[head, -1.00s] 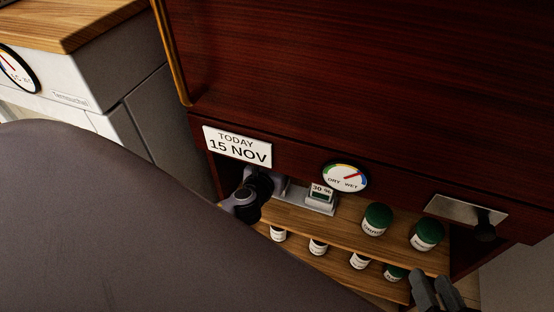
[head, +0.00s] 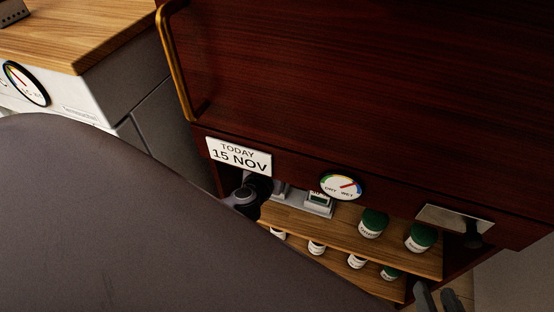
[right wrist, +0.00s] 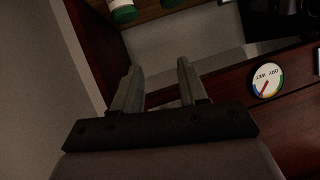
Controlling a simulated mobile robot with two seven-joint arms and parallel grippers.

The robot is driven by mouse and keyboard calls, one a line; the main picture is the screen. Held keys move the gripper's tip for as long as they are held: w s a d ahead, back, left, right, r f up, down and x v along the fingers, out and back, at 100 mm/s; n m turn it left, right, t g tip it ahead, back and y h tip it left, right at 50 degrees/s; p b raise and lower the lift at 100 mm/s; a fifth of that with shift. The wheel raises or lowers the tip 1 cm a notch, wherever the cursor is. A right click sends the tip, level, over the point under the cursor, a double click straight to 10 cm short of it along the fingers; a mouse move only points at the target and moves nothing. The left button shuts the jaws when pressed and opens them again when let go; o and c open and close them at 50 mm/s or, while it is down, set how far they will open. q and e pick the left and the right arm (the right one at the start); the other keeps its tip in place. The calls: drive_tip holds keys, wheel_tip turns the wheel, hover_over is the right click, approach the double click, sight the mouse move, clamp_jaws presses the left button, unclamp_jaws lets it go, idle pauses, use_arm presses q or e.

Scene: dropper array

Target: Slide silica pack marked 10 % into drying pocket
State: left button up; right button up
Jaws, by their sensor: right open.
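My right gripper (head: 437,298) is at the lower right edge of the head view, in front of the cabinet's right end. In the right wrist view its two fingers (right wrist: 157,88) stand apart with nothing between them. A small grey unit with a readout (head: 319,204) sits at the left of the upper shelf; in this frame its figure is hard to read. I cannot make out a silica pack marked 10 %, nor tell which part is the drying pocket. A dark rounded part (head: 246,195) at the shelf's left end seems to belong to my left arm; no left fingertips can be made out.
Green-lidded jars (head: 373,223) stand on two wooden shelves (head: 322,227) in the dark red cabinet. A wet/dry dial (head: 341,187), a date sign (head: 239,156) and a metal plate (head: 456,219) are on its front. My grey arm covers the lower left.

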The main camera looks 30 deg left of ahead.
use_arm(q)
drive_tip(key=shift+w+r, duration=0.35)
drive_tip(key=shift+r, duration=0.45)
drive_tip(key=f+b, duration=0.3)
drive_tip(key=shift+s+f+b, duration=0.1)
drive_tip(key=shift+s+b, duration=0.1)
drive_tip(key=shift+b, duration=0.15)
drive_tip(key=shift+f+b, duration=1.25)
use_arm(e)
drive_tip(key=shift+w+a+f+t+y, duration=0.15)
drive_tip(key=shift+a+f+y, duration=0.05)
drive_tip(key=shift+a+y, duration=0.3)
drive_tip(key=shift+w+a+f+t+y, duration=0.1)
drive_tip(key=shift+a+f+t+y, duration=0.1)
drive_tip(key=shift+a+y, duration=0.25)
drive_tip(key=shift+r, duration=0.1)
